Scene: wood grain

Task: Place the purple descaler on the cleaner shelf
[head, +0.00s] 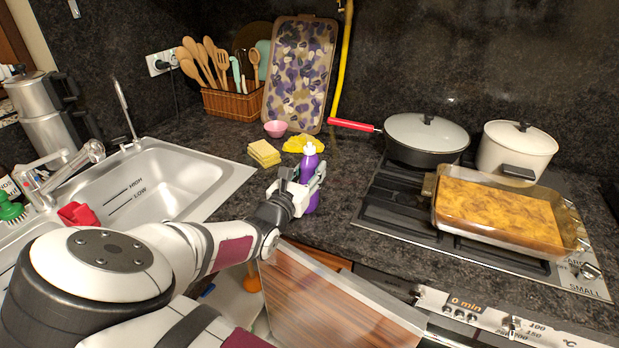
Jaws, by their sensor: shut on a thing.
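A purple bottle with a white cap (309,163), the purple descaler, stands upright at the front of the dark counter, between the sink and the stove. My gripper (303,188) is shut on the middle of the bottle from the left. The bottle's lower end shows below the fingers. I cannot tell whether its base touches the counter. An open wood-grain cabinet door (335,305) is below the counter edge, with part of the cabinet inside visible beside my arm. I cannot tell which surface is the cleaner shelf.
Sponges (264,153), a yellow cloth (303,144) and a pink bowl (275,129) lie behind the bottle. The sink (205,180) is left. The stove at right holds a pan (425,140), a pot (515,150) and a glass baking dish (500,212).

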